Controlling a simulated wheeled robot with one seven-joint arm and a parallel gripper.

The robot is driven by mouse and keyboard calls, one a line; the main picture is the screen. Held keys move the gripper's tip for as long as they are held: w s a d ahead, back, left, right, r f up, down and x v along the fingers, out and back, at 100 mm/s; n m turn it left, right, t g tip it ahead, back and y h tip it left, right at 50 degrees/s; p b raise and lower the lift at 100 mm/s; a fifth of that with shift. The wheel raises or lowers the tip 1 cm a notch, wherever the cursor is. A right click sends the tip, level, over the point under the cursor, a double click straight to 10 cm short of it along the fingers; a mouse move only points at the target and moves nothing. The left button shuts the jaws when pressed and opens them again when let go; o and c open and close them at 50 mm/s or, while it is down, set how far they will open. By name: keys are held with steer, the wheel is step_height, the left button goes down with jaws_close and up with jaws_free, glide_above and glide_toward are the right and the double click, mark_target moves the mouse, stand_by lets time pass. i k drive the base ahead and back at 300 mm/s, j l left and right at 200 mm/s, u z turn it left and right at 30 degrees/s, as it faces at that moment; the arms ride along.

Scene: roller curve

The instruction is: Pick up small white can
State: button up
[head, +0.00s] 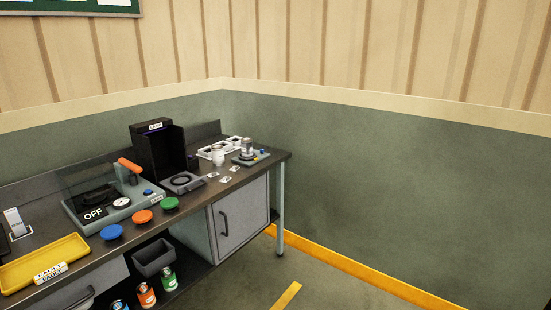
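A small white can (218,156) stands upright on the dark workbench (199,197), toward its right end. It is in front of a white tray with round openings (232,141) and behind a grey square plate with a dark ring (182,182). A silver cylinder (247,147) stands to its right on a flat grey-green device (252,158). My gripper and arm are not in view.
A black box (157,148) stands left of the can. An orange-handled machine marked OFF (113,206), blue, orange and green lids (142,216) and a yellow tray (42,263) occupy the left. Labelled cans (146,294) sit below. Open floor lies right (330,285).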

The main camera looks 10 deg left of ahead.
mark_target(217, 150)
steer(key=i+u, duration=0.3)
steer(key=i, duration=0.35)
steer(key=i+u, duration=0.35)
steer(key=i, duration=0.3)
steer(key=i+l+u, duration=0.3)
steer(key=i, duration=0.35)
steer(key=i+l+u, duration=0.1)
steer(key=i+u, duration=0.3)
steer(key=i+l+u, duration=0.25)
steer(key=u, duration=0.15)
steer(key=i+l+u, duration=0.7)
steer(key=u, duration=0.15)
steer(key=i+l+u, duration=0.15)
steer(key=l+u, duration=0.25)
steer(key=l, duration=0.2)
